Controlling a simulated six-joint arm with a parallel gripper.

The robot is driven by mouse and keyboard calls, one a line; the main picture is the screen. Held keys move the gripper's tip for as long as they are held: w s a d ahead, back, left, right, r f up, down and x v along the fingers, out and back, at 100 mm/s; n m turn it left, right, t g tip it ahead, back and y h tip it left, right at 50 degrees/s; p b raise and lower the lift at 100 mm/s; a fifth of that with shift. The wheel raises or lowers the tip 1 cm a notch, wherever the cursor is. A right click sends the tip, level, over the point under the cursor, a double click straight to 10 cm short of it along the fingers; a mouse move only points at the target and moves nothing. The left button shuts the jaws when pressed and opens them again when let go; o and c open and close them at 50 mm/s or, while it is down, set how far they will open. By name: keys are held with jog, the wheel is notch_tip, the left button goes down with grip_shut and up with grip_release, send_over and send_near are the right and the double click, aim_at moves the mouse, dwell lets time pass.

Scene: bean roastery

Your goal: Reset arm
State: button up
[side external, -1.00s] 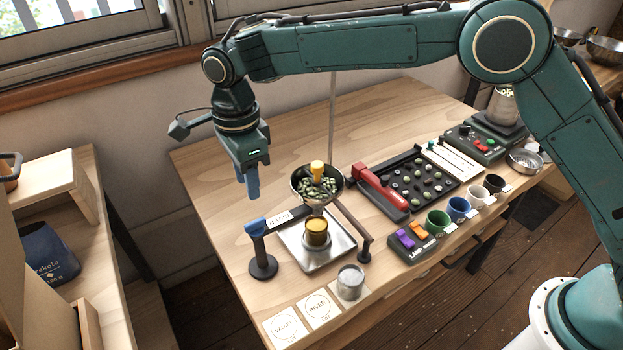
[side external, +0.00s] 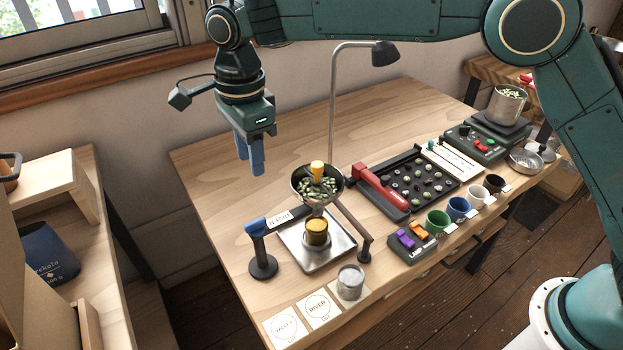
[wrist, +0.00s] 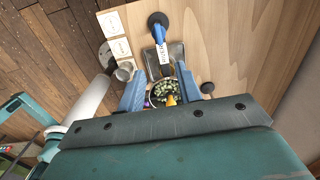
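My gripper (side external: 250,168) hangs high above the back left part of the wooden table, fingers pointing down. In the wrist view its two blue fingers stand well apart with a gap between them, so my gripper (wrist: 164,78) is open. No object shows held between them.
A lamp (side external: 384,53) rises behind. A bean board (side external: 420,178), small cups and a scale (side external: 499,122) stand to the right. The table's back left is clear.

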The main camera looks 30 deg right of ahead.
jog(key=s+d+r+n+t, duration=0.1)
jog(key=s+d+r+n, duration=0.3)
jog(key=s+d+r, duration=0.45)
jog(key=s+d+r+n+t, duration=0.25)
jog(key=d+r+n, duration=0.25)
jog(key=d, duration=0.7)
jog(key=s+d+f+n, duration=0.2)
jog(key=s+d+n, duration=0.1)
jog(key=s, duration=0.3)
jog(key=s+d+f+n+t, duration=0.1)
jog(key=s+d+n, duration=0.1)
jog(key=s+d, duration=0.2)
jog(key=s+d+f+n+t, duration=0.1)
jog(key=s+d+f+n, duration=0.1)
jog(key=s, duration=0.8)
jog(key=shift+d+f+n, duration=0.35)
jog(key=shift+d+n, duration=0.45)
jog(key=shift+d, duration=0.15)
